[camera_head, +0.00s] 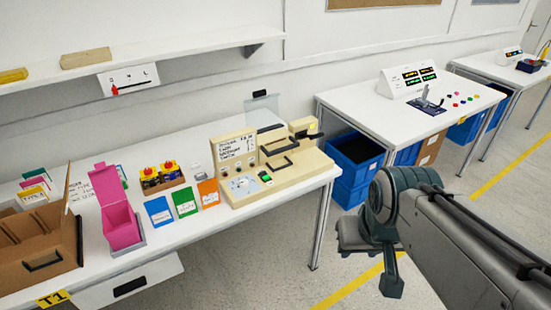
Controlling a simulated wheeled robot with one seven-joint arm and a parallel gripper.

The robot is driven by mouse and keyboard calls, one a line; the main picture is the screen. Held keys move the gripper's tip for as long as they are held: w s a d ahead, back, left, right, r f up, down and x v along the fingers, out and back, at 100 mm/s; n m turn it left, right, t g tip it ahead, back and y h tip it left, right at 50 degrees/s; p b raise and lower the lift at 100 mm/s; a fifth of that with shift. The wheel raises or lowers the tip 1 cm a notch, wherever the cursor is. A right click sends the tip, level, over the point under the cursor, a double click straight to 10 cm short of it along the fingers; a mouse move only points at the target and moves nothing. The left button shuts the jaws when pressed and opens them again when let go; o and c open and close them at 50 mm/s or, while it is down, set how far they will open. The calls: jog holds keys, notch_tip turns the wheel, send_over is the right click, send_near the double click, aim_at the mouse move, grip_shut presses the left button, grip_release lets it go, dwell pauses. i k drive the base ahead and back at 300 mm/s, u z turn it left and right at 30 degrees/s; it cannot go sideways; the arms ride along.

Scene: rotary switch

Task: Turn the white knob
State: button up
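A small pale round part, apparently the white knob (241,183), sits on a light plate at the lower left front of a beige machine (291,175). It is too small to tell which way it points. The machine stands on the right end of the near white table. My gripper (375,255) is at the lower right, over the floor beyond the table's right end. It is well apart from the knob and touches nothing that I can see. Its fingers are seen at an angle that hides whether they are open or shut.
A green-lit switch (265,177) sits right of the knob. Coloured card boxes (185,202), a pink bin (121,220) and a cardboard box (38,248) stand to the left. A second table (345,105) with blue crates (355,150) stands behind my arm. Floor between the tables is clear.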

aim_at(243, 184)
jog(key=z, duration=0.05)
jog(key=i, duration=0.7)
jog(key=u, duration=0.65)
jog(key=i, duration=0.55)
jog(key=u, duration=0.45)
